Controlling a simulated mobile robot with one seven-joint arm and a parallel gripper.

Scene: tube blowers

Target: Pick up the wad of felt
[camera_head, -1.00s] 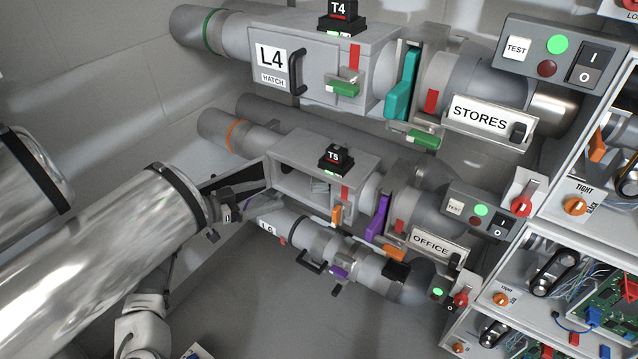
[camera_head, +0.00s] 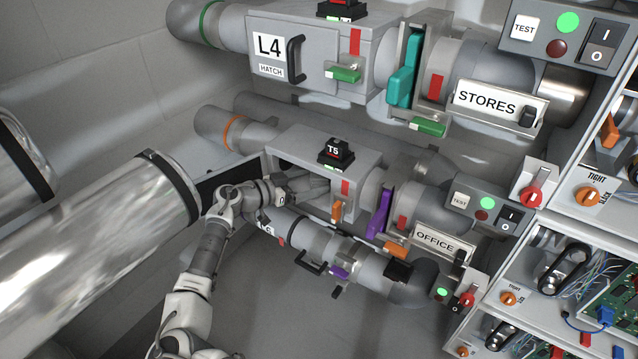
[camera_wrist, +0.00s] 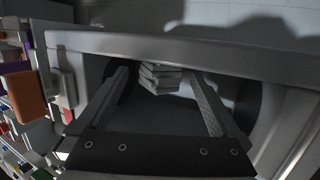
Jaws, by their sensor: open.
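A pale grey, layered wad, which looks like the felt (camera_wrist: 160,79), is inside the open box of the T5 tube line. In the wrist view it lies ahead of my gripper (camera_wrist: 157,74), between the far ends of its two fingers. The fingers are open and reach through the hatch opening; I cannot tell whether they touch the wad. In the head view my gripper (camera_head: 312,186) is at the opening of the T5 box (camera_head: 354,158), and the wad is not clearly visible there.
The box's rim (camera_wrist: 200,50) runs close around my fingers. An orange handle (camera_wrist: 24,98) is at the left in the wrist view. The closed L4 hatch box (camera_head: 318,47) is above, and the L6 tube (camera_head: 318,240) lies below.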

